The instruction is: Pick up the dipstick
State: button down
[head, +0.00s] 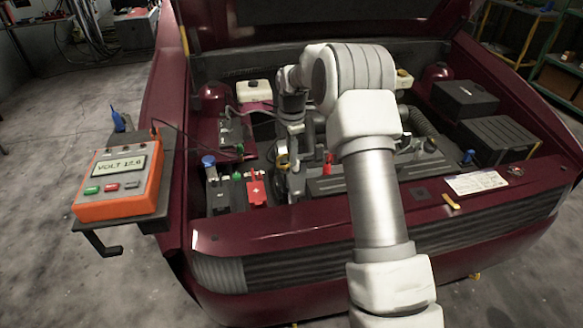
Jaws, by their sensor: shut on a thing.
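My arm reaches over the front of a dark red car into its open engine bay. My gripper (290,152) points down in the left middle part of the bay. It is shut at a small yellow ring-like piece (282,161), which looks like the handle of the dipstick. The fingertips are small and partly merge with the engine parts behind them. The rest of the dipstick is hidden, and I cannot tell how far it sits in the engine.
An orange volt meter (118,180) reading 12.6 stands on a side shelf at the left, with a cable running into the bay. A red tag (257,191), a blue cap (208,161) and black boxes (464,100) crowd the bay. The raised hood is behind.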

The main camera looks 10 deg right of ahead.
notch_tip(320, 180, up, 21)
jog(key=p, duration=1)
jog(key=shift+w+f, duration=0.15)
jog(key=shift+w, duration=0.2)
jog(key=p, duration=0.6)
jog(key=shift+p, duration=0.4)
jog(key=shift+s+f+p, duration=0.15)
jog(key=shift+f+p, duration=0.1)
jog(key=shift+p, duration=1.05)
